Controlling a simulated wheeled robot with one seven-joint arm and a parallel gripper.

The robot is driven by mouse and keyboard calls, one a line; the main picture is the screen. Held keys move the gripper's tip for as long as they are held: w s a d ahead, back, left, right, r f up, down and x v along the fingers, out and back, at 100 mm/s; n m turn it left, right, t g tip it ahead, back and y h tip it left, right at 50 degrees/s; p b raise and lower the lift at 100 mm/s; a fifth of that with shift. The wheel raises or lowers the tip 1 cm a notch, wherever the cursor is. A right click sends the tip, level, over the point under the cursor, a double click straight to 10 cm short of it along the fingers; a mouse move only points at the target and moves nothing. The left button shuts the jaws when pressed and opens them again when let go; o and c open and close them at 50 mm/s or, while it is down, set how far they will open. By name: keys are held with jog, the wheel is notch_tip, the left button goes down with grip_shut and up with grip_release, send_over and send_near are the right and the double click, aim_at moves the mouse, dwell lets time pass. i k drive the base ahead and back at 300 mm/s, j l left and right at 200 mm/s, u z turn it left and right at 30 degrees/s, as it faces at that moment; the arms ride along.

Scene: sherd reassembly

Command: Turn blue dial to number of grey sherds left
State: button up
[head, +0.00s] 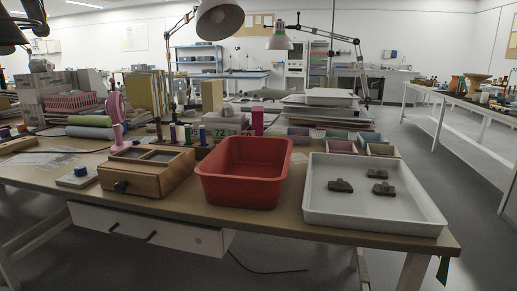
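A small pale box with a blue dial (81,171) on top sits at the left of the table, beside a wooden box; its markings are too small to read. Three dark grey-brown sherds lie apart in the white tray (375,224) at the right: one at the left (340,186), one at the back (377,173) and one at the right (384,189). Dark shapes at the top left corner may be part of my arm and gripper. No fingers can be made out there, and nothing of my arm shows near the dial or the tray.
A red bin (243,187), seemingly empty, stands between the tray and the wooden box (148,182). The wooden box has two compartments and a dark front knob. Spools, small bins and stacked boards crowd the back. A desk lamp (218,19) hangs overhead.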

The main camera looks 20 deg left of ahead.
aim_at(80, 170)
jog(key=j+u, duration=0.15)
jog(key=j, duration=0.3)
jog(key=i+j+u, duration=0.1)
jog(key=j, duration=0.4)
jog(key=i+j+u, duration=0.15)
jog(key=j, duration=0.3)
jog(key=k, duration=0.05)
